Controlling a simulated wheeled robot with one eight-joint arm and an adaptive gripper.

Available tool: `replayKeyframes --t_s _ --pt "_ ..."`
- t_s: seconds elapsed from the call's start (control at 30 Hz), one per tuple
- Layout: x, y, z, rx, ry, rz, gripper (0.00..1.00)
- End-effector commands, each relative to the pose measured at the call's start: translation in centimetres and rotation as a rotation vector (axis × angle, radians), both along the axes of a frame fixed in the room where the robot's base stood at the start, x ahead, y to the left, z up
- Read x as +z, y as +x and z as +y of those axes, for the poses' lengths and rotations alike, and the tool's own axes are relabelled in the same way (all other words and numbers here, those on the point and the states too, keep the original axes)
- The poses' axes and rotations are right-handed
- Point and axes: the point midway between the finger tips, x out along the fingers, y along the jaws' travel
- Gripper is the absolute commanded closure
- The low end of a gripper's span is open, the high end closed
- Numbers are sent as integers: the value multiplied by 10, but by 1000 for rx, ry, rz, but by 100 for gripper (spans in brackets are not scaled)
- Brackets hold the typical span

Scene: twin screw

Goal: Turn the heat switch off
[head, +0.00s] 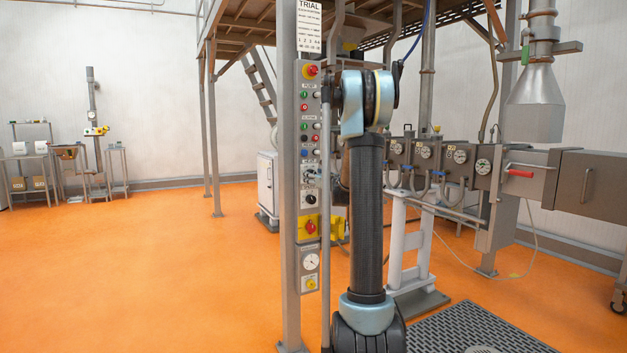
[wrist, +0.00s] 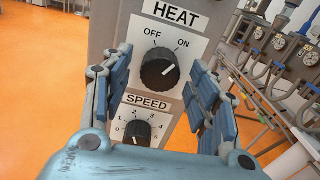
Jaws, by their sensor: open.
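The heat switch (wrist: 160,68) is a round black knob on a white plate marked HEAT, OFF and ON, in the middle of the wrist view. Its white pointer line aims up and right, toward ON. My gripper (wrist: 158,80) is open, with one blue padded finger on each side of the knob. Gaps show between both fingers and the knob, and nothing is held. In the head view, my arm stands just right of the control panel (head: 310,125) and hides most of my gripper.
The black speed knob (wrist: 137,132) sits just below the heat switch, close to my gripper. A red emergency button (head: 311,71) tops the panel, and a red switch on yellow (head: 310,227) is lower. Machinery with gauges (head: 460,157) stands right. Orange floor (head: 130,270) is clear at left.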

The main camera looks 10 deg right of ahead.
Motion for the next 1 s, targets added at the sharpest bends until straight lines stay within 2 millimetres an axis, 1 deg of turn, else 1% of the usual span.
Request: replayKeyframes --t_s 0.03,0.07,0.1,0.17,0.2,0.23,0.47,0.67,0.87,1.0 --pt "0 0 0 0 0 0 46" --pt "0 0 0 0 0 0 50" --pt "0 0 0 0 0 0 59" --pt "0 0 0 0 0 0 73" --pt "0 0 0 0 0 0 82" --pt "0 0 0 0 0 0 89" --pt "0 0 0 0 -4 -1 90" --pt "0 0 0 0 -48 -15 90" --pt "0 0 0 0 -160 -52 90" --pt "0 0 0 0 -274 -89 90"
